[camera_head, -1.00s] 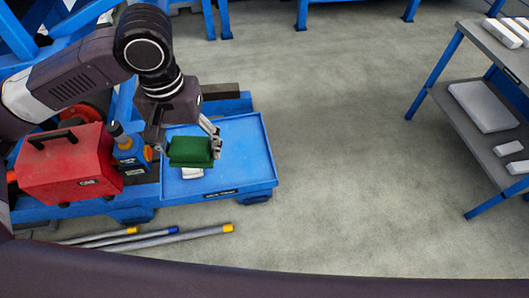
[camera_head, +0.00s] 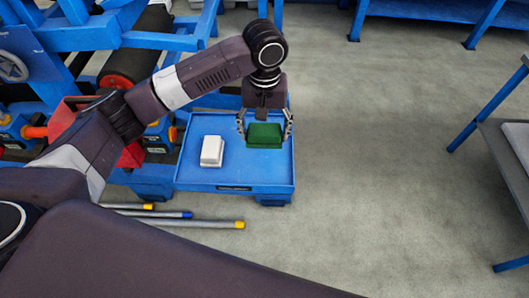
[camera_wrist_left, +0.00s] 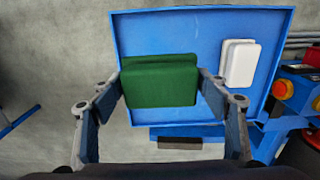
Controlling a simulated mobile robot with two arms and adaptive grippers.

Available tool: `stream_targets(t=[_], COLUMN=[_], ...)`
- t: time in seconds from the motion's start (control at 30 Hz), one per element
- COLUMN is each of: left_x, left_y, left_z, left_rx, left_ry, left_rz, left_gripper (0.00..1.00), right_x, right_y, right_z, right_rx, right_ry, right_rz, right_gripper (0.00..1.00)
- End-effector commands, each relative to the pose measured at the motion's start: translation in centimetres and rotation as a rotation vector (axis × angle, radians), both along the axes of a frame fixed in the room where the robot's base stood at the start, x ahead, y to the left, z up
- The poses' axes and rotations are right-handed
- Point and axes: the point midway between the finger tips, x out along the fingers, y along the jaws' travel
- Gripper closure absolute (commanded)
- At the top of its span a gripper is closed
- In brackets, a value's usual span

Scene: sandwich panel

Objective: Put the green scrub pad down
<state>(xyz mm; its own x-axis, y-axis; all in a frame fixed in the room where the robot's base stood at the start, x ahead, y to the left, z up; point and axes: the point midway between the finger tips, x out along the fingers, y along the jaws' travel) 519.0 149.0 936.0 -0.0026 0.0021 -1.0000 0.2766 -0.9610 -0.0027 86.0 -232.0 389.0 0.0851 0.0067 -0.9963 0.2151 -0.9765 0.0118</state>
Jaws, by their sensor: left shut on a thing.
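The green scrub pad (camera_head: 264,135) is between the fingers of my left gripper (camera_head: 265,128). The gripper is shut on it, one finger on each side. The pad is over the right half of the blue tray (camera_head: 235,178). I cannot tell whether its underside touches the tray. In the left wrist view the pad (camera_wrist_left: 160,82) sits level between the fingertips, and the tray (camera_wrist_left: 200,22) spreads beneath it. A white block (camera_head: 212,151) lies on the tray to the left of the pad, apart from it. My right gripper is not in view.
A red toolbox (camera_head: 131,155) is partly hidden behind my left arm. Several pipes with coloured ends (camera_head: 190,219) lie on the floor in front of the tray. A grey-topped table (camera_head: 496,150) with blue legs stands at the right. The floor between is clear.

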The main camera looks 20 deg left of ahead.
Motion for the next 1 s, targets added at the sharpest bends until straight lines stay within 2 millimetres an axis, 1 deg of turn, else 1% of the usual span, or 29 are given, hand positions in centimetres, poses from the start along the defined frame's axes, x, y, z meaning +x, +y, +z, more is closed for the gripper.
stream_targets(t=[0.03,0.1,0.2,0.37,0.6,0.7,1.0], left_x=[-0.2,-0.1,-0.1,0.0,0.0,0.0,0.0], left_y=[0.1,0.1,0.1,0.0,0.0,0.0,0.0], left_z=[-1.3,-2.8,-4.5,-5.8,-9.2,-9.9,-10.0], left_rx=[0.002,0.001,0.001,0.000,0.000,-0.001,-0.001], left_ry=[0.005,0.002,0.001,0.000,0.001,-0.001,-0.001], left_rz=[0.001,0.001,-0.001,0.000,-0.001,-0.002,-0.002], left_gripper=[0.61,0.61,0.61,0.61,0.61,0.61,0.61], right_x=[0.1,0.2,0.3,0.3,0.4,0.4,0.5], right_y=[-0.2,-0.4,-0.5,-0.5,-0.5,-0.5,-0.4], right_z=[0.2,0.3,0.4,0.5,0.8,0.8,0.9], right_rx=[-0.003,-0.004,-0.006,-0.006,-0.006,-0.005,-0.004], right_ry=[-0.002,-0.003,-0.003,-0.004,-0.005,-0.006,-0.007], right_rz=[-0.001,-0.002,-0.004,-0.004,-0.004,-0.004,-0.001], right_gripper=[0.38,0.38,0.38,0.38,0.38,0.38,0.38])
